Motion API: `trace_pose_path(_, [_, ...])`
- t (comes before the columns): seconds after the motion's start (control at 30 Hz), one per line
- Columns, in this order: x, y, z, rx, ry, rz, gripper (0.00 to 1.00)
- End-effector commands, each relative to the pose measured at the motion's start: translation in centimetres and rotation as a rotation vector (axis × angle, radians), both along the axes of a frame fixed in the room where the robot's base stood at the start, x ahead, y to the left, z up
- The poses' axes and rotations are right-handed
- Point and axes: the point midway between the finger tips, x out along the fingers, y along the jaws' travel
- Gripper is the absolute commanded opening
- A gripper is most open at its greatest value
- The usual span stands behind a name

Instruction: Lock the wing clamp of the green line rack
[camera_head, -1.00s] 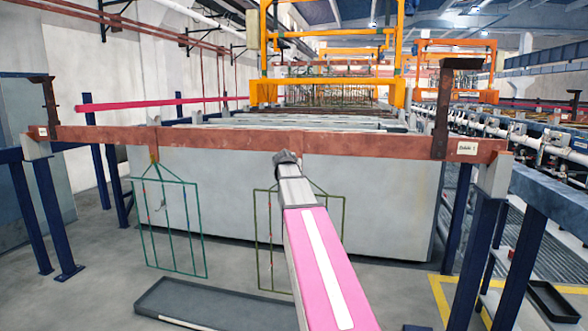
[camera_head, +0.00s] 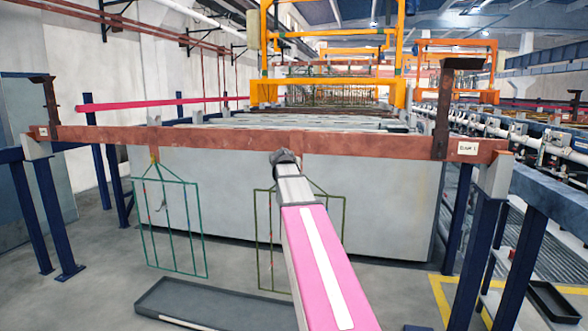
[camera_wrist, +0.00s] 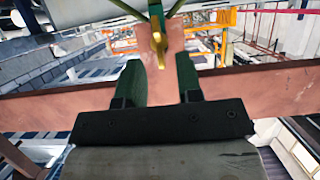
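Two racks hang from a copper-brown bar (camera_head: 225,139) in the head view: a teal-green rack (camera_head: 187,228) at left and an olive-green rack (camera_head: 344,215) at right, partly hidden by my arm. My gripper (camera_wrist: 158,66) is at the bar above the olive rack; its fingers cannot be made out in the head view. In the wrist view its two green fingers are apart, with a brass clamp piece (camera_wrist: 158,42) between and just beyond their tips. Green rack rods (camera_wrist: 155,8) meet at that piece. The bar (camera_wrist: 265,88) crosses behind the fingers. I see no contact.
A grey tank (camera_head: 390,195) stands behind the racks. A dark tray (camera_head: 215,303) lies on the floor below them. Blue posts (camera_head: 55,215) and rails stand at both sides. A white label (camera_head: 468,148) is on the bar's right end.

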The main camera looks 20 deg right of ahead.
Motion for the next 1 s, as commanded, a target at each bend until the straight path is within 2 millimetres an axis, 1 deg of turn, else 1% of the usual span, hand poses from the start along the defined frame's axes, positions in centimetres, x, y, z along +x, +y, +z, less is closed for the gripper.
trace_pose_path(0.03, [-1.2,0.6,0.3,0.000,0.000,0.000,0.33])
trace_pose_path(0.1, [-2.3,1.3,0.9,-0.001,-0.001,0.000,0.33])
trace_pose_path(0.3, [-4.7,3.0,2.1,-0.001,0.000,0.000,0.33])
trace_pose_path(0.4, [-5.4,3.5,2.6,-0.001,0.001,-0.001,0.33])
trace_pose_path(0.57, [-5.9,3.9,2.9,-0.001,0.002,-0.001,0.33])
trace_pose_path(1.0, [-5.9,4.0,2.8,0.000,0.002,-0.001,0.33])
